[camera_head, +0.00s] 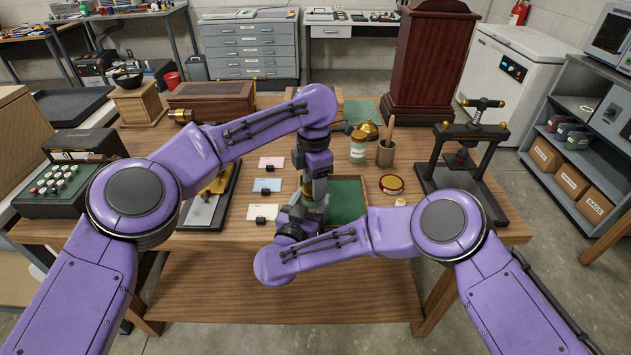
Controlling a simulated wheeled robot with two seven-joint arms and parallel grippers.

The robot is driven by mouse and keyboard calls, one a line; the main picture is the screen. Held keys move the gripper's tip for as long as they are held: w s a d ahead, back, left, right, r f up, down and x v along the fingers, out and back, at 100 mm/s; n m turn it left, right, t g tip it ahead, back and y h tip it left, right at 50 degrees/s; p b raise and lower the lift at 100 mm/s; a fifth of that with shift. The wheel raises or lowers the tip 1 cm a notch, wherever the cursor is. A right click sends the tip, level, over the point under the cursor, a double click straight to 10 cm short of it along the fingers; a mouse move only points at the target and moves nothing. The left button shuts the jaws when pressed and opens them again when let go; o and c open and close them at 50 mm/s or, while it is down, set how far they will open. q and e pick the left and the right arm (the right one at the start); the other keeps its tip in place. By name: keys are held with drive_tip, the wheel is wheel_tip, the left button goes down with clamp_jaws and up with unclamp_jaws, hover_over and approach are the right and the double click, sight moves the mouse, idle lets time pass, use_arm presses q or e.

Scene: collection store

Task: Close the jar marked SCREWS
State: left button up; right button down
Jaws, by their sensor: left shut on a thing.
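My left gripper (317,184) points down at the table's middle, shut on a brass-coloured lid (322,181). The lid is at the top of a jar with a pale green label (312,205), largely hidden by my arms. I cannot tell whether the lid is seated. My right gripper (295,215) is close beside this jar; its fingers are hidden, so its opening does not show. Another jar with a pale label (358,150) stands upright farther back. I cannot read the label on either jar.
A green-lined tray (348,194) lies around the work spot. To its right are a round red-and-gold tin (391,184), a cup with a wooden handle (386,153) and a black press (464,160). Pink, blue and cream cards (267,185) lie left. A typewriter (65,175) stands far left.

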use_arm(q)
drive_tip(key=o, duration=1)
drive_tip(key=shift+r, duration=2.3)
drive_tip(key=shift+c, duration=0.5)
